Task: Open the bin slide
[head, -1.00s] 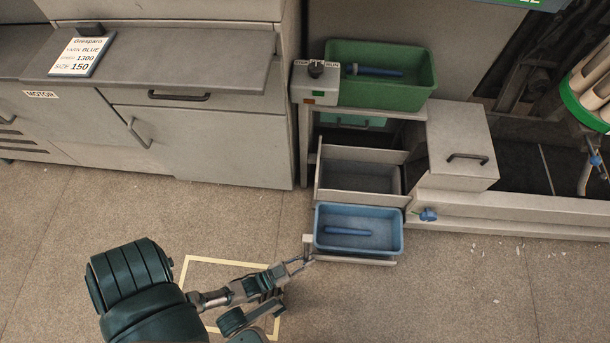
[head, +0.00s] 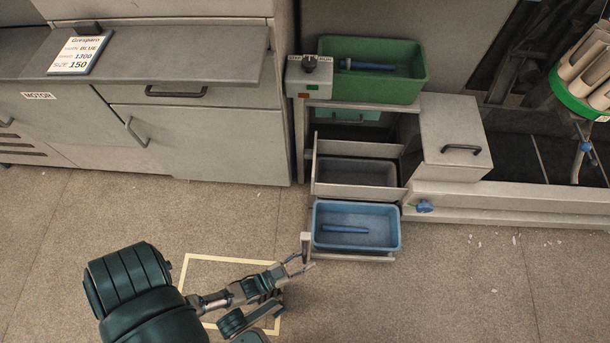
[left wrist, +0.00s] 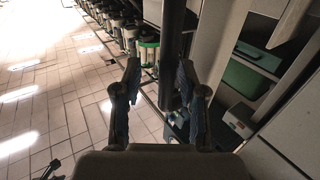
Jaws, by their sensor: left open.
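The blue bin (head: 385,243) sits on a low pale slide (head: 350,257) at the foot of the machine, with a blue tube (head: 344,229) lying in it. The slide stands out in front of the frame, with a short upright (head: 305,243) at its left front corner. My left gripper (head: 299,264) is at that upright; I cannot tell whether it touches. In the left wrist view the left gripper (left wrist: 158,75) has its fingers apart, with a dark upright bar (left wrist: 172,50) between or behind them. My right gripper is not in view.
A grey tray (head: 358,183) stands above and behind the blue bin. A green bin (head: 405,92) and a switch box (head: 308,78) are on top. A lidded box (head: 452,130) and a blue knob (head: 424,206) are at right. The floor in front is clear.

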